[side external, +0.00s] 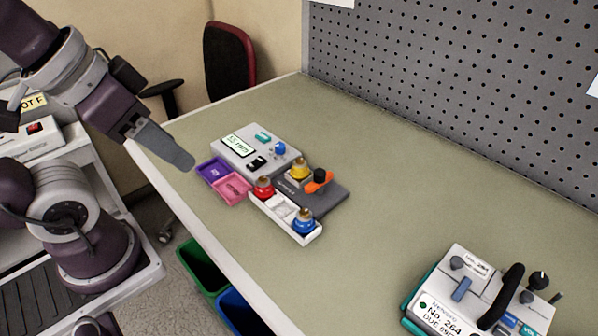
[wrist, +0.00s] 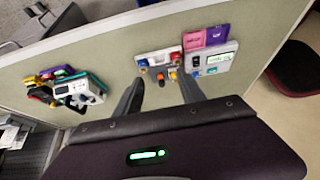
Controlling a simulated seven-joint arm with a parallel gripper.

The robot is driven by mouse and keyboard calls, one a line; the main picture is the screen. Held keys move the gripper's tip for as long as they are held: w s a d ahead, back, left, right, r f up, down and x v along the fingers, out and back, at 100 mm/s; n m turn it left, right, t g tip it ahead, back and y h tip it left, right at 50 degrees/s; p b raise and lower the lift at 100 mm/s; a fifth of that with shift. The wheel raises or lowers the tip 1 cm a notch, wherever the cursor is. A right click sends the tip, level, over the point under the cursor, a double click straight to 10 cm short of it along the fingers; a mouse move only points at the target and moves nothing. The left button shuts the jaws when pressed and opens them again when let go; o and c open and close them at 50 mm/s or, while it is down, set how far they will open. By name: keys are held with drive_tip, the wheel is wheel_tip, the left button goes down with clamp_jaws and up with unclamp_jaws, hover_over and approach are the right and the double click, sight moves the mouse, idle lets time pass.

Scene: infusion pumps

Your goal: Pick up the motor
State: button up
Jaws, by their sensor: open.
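No part is clearly marked as the motor, so I cannot tell which one it is. Candidates are the small brass-topped parts: a red one (side external: 264,188) and a blue one (side external: 303,224) in a white tray (side external: 283,222), and a yellow one (side external: 299,170) on a dark grey base (side external: 325,200). An orange piece with a black knob (side external: 319,182) sits beside the yellow part. My gripper (side external: 186,164) is in the air left of these parts, over the table's near edge. In the wrist view my gripper (wrist: 160,78) has its fingers apart and nothing visibly held.
A white device with a screen (side external: 256,150) and purple (side external: 213,169) and pink (side external: 233,188) trays adjoin the parts. A pump with a black handle (side external: 480,295) stands front right. The table (side external: 400,190) is clear between. A grey pegboard (side external: 460,80) rises behind.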

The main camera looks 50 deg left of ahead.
drive_tip(key=o, duration=0.4)
drive_tip(key=m+g, duration=0.6)
drive_tip(key=m, duration=1.2)
hover_over(300, 160)
drive_tip(key=f, duration=1.3)
drive_tip(key=shift+d+f, duration=0.3)
drive_tip(key=f, duration=0.7)
drive_tip(key=shift+a+f, duration=0.3)
